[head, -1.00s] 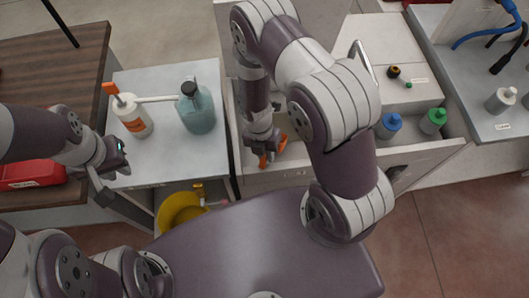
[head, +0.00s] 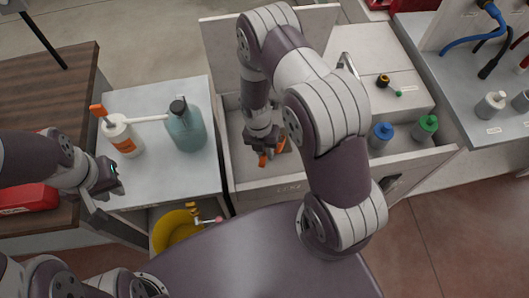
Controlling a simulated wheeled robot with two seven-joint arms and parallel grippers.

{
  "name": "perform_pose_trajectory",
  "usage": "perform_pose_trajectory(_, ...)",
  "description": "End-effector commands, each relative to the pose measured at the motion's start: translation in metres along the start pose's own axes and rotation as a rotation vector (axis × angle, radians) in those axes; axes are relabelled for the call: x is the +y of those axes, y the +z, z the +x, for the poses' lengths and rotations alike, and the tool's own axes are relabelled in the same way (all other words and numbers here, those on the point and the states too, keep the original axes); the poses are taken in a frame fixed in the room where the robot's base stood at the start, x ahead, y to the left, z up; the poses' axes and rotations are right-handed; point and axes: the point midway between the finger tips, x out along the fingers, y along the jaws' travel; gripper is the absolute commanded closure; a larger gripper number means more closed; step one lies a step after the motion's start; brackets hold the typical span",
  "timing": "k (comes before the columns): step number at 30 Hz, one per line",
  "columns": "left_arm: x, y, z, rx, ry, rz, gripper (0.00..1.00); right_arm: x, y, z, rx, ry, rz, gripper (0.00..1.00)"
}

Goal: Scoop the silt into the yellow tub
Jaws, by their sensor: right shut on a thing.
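The yellow tub (head: 172,232) sits low, below the grey worktop, partly hidden by the worktop and my body. A small yellow and pink item shows at its rim. My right gripper (head: 264,146) is shut on an orange thing (head: 265,159), inside the open grey tank (head: 290,188). The gripper hides much of the orange thing, so I cannot tell its full shape. I cannot make out silt on the tank floor, which my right arm partly covers. My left gripper (head: 108,185) is over the left edge of the worktop, apart from the tub; its finger gap is unclear.
Blue-topped (head: 381,136) and green-topped (head: 425,128) bottles stand at the tank's right. A red case (head: 28,198) lies at left.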

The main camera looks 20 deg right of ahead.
Motion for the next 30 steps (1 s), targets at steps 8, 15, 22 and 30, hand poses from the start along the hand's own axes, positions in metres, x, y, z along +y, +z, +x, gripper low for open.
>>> perform_pose_trajectory(8,0.000,0.000,-0.001,0.000,0.000,0.000,0.77,0.000,0.006,-0.002,-0.001,0.001,0.001,1.00)
perform_pose_trajectory(15,0.000,0.000,-0.001,0.000,0.000,0.000,0.77,0.000,0.025,-0.006,-0.002,0.001,0.002,1.00)
perform_pose_trajectory(22,0.000,0.000,0.000,0.000,0.000,0.000,0.77,-0.001,0.041,-0.010,-0.001,0.001,0.001,1.00)
perform_pose_trajectory(30,0.000,0.000,0.000,0.000,0.000,0.000,0.77,-0.002,0.042,-0.011,-0.003,-0.001,0.000,1.00)
